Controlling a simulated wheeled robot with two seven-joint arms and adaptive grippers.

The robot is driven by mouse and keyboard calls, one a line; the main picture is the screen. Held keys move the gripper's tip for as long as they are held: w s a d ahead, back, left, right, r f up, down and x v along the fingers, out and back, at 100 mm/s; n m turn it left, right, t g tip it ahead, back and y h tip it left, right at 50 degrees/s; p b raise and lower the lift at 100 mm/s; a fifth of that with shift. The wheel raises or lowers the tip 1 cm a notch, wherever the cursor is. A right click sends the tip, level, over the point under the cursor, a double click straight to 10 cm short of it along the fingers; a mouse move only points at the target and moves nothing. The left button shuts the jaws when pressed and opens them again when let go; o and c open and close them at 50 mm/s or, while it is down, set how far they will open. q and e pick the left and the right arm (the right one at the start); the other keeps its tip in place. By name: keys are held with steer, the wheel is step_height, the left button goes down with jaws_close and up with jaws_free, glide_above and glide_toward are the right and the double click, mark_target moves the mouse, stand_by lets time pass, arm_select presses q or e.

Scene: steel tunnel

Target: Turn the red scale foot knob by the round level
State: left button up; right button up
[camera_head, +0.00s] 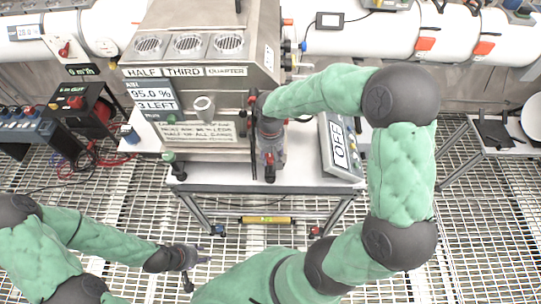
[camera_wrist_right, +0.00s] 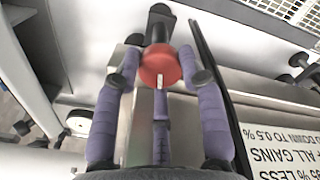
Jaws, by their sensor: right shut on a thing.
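In the right wrist view a red knob (camera_wrist_right: 160,66) with a white mark sits on a dark stem between the purple fingers of my right gripper (camera_wrist_right: 160,80). That gripper is shut on the knob, with a finger on each side. A small round pale fitting (camera_wrist_right: 78,122), left of the fingers in the wrist view, may be the round level; I cannot tell. My left gripper (camera_head: 196,268) is low at the left, open and empty, over the grating.
A yellow bar (camera_head: 265,219) lies below the table. The grating floor in front is mostly clear.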

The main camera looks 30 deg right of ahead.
steer(key=shift+m+b, duration=0.35)
steer(key=shift+m, duration=0.85)
steer(key=o, duration=1.1)
steer(key=shift+w, duration=0.1)
steer(key=shift+o, duration=0.2)
